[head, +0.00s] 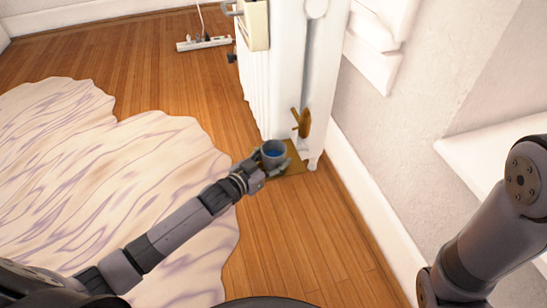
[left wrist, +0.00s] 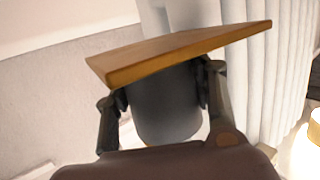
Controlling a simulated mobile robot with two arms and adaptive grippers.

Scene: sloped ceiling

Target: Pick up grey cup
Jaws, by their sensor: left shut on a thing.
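The grey cup (head: 273,147) is a small dark grey cup with a blue inside, near the foot of the white radiator. My left gripper (head: 268,164) is shut on it, and the cup looks upright in the head view. In the left wrist view the grey cup (left wrist: 165,108) sits between the two fingers, one on each side. A small wooden board (head: 293,168) is at the cup's base; in the left wrist view the wooden board (left wrist: 180,50) spans the cup's end. I cannot tell whether cup and board touch. My right gripper is out of view.
The white radiator (head: 258,85) with a brass valve (head: 303,122) stands just beyond the cup. A pale patterned rug (head: 110,190) covers the left floor. A power strip (head: 204,43) lies at the back. Bare wooden floor (head: 300,240) is clear in front.

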